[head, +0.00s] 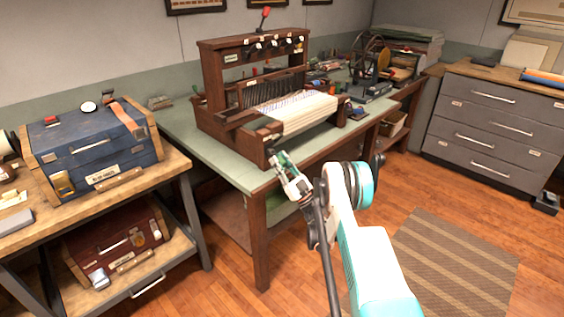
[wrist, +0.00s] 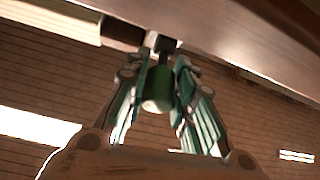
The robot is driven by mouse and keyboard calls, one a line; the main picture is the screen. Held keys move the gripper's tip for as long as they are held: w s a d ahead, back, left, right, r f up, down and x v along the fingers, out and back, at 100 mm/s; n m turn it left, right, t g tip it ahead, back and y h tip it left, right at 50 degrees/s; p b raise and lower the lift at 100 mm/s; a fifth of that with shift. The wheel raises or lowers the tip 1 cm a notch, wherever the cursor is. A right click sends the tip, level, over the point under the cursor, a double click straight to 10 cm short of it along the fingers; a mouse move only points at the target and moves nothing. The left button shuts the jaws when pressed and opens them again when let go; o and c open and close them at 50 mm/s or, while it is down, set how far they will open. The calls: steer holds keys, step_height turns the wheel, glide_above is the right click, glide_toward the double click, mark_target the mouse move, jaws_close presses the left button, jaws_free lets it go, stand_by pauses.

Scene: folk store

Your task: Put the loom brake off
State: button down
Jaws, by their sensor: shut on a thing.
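The wooden loom (head: 222,118), with white cloth (head: 300,108) on its front, stands on the green-topped table (head: 205,150). My gripper (head: 285,163) is at the loom's near front corner, above the table's front edge. In the wrist view, my gripper (wrist: 162,72) is shut around a green rounded knob (wrist: 156,100). The knob is on a short dark stem beside a wooden beam (wrist: 215,38). It looks like the brake handle, but no label on it is readable. In the head view my fingers mostly hide the knob.
A red-tipped lever (head: 265,14) stands on top of the loom. A blue case (head: 95,140) is on the left bench. A grey drawer cabinet (head: 485,120) stands at the right. A striped rug (head: 455,260) lies on the open floor at the right.

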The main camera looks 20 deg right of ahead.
steer(key=c, duration=1.3)
jaws_free()
steer(key=shift+r, duration=0.15)
step_height(320, 180, up, 10)
steer(key=shift+f, duration=0.15)
